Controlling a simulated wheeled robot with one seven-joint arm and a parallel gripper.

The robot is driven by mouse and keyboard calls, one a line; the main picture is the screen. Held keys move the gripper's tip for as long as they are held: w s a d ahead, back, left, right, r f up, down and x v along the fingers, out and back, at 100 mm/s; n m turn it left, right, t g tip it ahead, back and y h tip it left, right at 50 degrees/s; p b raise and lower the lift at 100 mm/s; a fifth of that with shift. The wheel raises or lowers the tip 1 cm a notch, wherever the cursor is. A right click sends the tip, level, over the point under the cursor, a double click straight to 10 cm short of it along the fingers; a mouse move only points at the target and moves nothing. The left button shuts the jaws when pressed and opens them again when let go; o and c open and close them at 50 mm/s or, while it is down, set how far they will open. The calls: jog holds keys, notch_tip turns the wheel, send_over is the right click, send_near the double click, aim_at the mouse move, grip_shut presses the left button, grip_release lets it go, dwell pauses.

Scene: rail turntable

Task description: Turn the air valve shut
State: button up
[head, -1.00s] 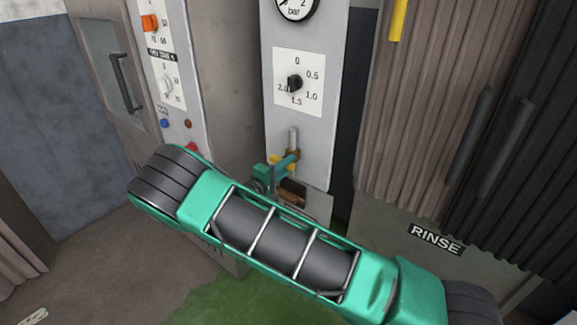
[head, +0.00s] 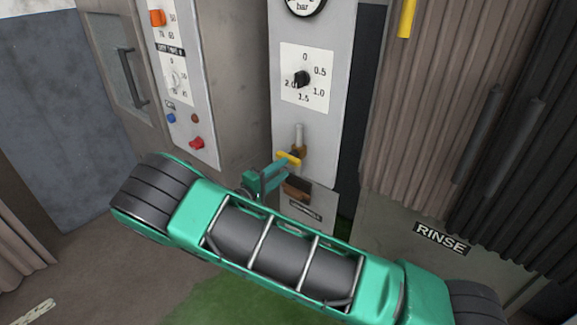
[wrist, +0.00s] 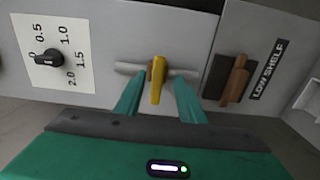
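The air valve is a short yellow handle (head: 288,158) on a brass body, set on a grey vertical pipe (head: 299,135) low on the pale panel. The handle points left, across the pipe. In the wrist view the handle (wrist: 157,80) shows between the two teal fingers of my gripper (wrist: 157,88), with a gap on each side. My gripper is open and holds nothing. In the head view my gripper (head: 275,172) is just below and left of the handle. Whether the handle's end lies between the fingertips in depth, I cannot tell.
A pressure dial with a black knob (head: 302,79) is above the valve. A brown lever (wrist: 236,78) beside a LOW SHELF label is below it. A control panel with a red knob (head: 197,143) stands left. Ribbed curtains and a RINSE box (head: 440,238) are right.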

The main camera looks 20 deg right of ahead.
jog(key=shift+v, duration=2.15)
jog(key=s+d+r+m+g+y, duration=0.2)
jog(key=s+d+m+g, duration=0.15)
jog(key=d, duration=0.55)
jog(key=s+d+r+m+g+y, duration=0.2)
jog(key=s+d+g, duration=0.2)
jog(key=d, duration=0.4)
jog(key=s+d+r+m+g+y, duration=0.1)
jog(key=s+d+r+m+g, duration=0.2)
jog(key=d, duration=0.6)
jog(key=s+d+r+m+g+y, duration=0.1)
jog(key=s+d+r+m+y, duration=0.15)
jog(key=s, duration=0.45)
jog(key=s+d+r+m+g+y, duration=0.1)
jog(key=s+d+y, duration=0.15)
jog(key=s, duration=0.55)
jog(key=s+a+r+t+y, duration=0.1)
jog(key=s+a+y, duration=0.1)
jog(key=s, duration=0.5)
jog(key=s+a+r+m+t+y, duration=0.1)
jog(key=s+a+r+y, duration=0.1)
jog(key=s, duration=0.6)
jog(key=shift+s+a+m+y, duration=0.2)
jog(key=shift+s+m+y, duration=0.1)
jog(key=shift+y, duration=0.1)
jog(key=shift+r, duration=0.1)
